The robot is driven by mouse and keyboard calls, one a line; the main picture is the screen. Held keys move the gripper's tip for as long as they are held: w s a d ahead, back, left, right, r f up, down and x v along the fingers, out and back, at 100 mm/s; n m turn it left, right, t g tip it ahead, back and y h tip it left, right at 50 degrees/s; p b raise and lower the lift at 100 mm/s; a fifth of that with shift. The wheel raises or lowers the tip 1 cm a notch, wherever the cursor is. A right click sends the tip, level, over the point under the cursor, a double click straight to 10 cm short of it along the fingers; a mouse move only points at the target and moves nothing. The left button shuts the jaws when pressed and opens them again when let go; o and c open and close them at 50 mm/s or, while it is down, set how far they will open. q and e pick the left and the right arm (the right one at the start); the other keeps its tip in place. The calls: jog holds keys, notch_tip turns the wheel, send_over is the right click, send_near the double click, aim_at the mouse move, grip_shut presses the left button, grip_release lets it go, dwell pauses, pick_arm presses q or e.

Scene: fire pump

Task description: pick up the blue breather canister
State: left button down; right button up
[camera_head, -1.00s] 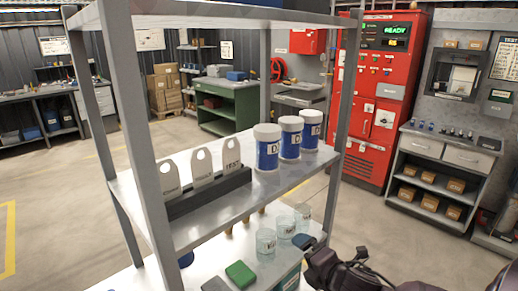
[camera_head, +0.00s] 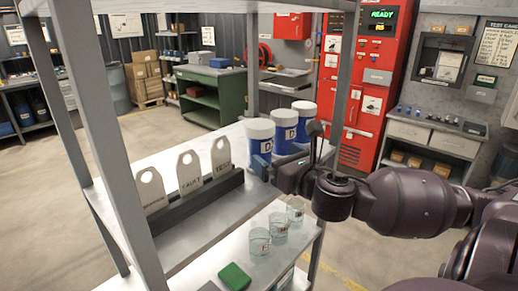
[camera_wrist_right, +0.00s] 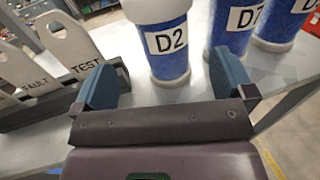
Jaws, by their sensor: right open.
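Three canisters with white lids and blue lower parts stand in a row on the upper shelf (camera_head: 165,152). The nearest canister (camera_head: 259,135) is labelled D2 in the right wrist view (camera_wrist_right: 170,62). The middle one (camera_head: 284,124) reads D7 in the wrist view (camera_wrist_right: 232,30); the far one (camera_head: 304,112) has a partly cut-off label (camera_wrist_right: 290,22). My right gripper (camera_head: 286,158) is open at the shelf's front edge. In the wrist view its two blue-padded fingers (camera_wrist_right: 168,80) point toward the D2 canister, one to each side, with nothing gripped. My left gripper is not in view.
A dark rack with upright tags (camera_head: 190,172), including FAULT and TEST, stands left of the canisters. Glass beakers (camera_head: 279,228) and a green block (camera_head: 235,276) sit on the lower shelf. Shelf posts (camera_head: 342,90) stand close to the gripper.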

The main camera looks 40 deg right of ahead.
aim_at(268, 148)
jog(key=w, duration=0.3)
jog(key=shift+d, duration=0.3)
jog(key=shift+w+d+r+p, duration=0.1)
jog(key=shift+w+d+p, duration=0.1)
jog(key=shift+w, duration=0.4)
jog(key=shift+w+d+r+p, duration=0.1)
jog(key=shift+w+d+p, duration=0.1)
jog(key=shift+w, duration=0.45)
jog(key=shift+w+d+r+p, duration=0.1)
jog(key=shift+w+p, duration=0.1)
jog(key=shift+w, duration=0.4)
jog(key=shift+w+d+f, duration=0.15)
jog(key=shift+w, duration=0.6)
jog(key=shift+c, duration=0.3)
jog(key=c, duration=1)
jog(key=shift+c, duration=0.2)
